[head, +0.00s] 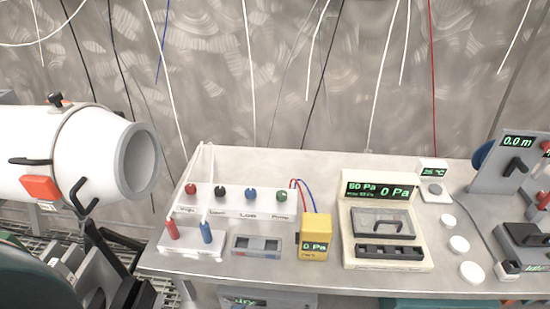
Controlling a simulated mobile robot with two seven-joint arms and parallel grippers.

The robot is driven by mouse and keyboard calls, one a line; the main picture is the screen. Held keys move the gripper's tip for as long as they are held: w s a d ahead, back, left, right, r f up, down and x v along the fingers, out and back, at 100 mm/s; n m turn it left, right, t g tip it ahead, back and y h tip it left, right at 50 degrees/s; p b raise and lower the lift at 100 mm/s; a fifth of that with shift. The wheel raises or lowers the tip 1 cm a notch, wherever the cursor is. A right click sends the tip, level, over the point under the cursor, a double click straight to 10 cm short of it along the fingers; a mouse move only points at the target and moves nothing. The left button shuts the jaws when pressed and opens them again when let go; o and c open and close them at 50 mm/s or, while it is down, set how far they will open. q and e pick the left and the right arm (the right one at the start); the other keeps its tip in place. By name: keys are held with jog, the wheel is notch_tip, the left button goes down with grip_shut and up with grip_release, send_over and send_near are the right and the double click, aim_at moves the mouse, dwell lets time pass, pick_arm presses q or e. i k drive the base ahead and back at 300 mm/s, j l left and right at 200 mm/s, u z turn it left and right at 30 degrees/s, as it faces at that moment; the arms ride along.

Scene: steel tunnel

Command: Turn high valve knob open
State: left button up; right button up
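The valve panel (236,212) is a white block at the back left of the bench, with four-colour knobs in a row. The red knob (190,188) is at the left end, above a blurred label that seems to read "High". Black (221,192), blue (251,194) and green (281,196) knobs follow to its right. The red knob's turn position is too small to tell. My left gripper (143,270) is at the lower left, left of the bench edge. Its dark fingers look spread, with nothing between them, apart from the knobs. My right gripper is out of view.
A white cylinder (75,155) with black handles is at the left. A yellow meter (315,237) and a cream gauge box (350,215) stand rightward. Cables hang behind the bench (330,160).

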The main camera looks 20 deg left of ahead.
aim_at(190, 189)
jog(key=u, duration=1.3)
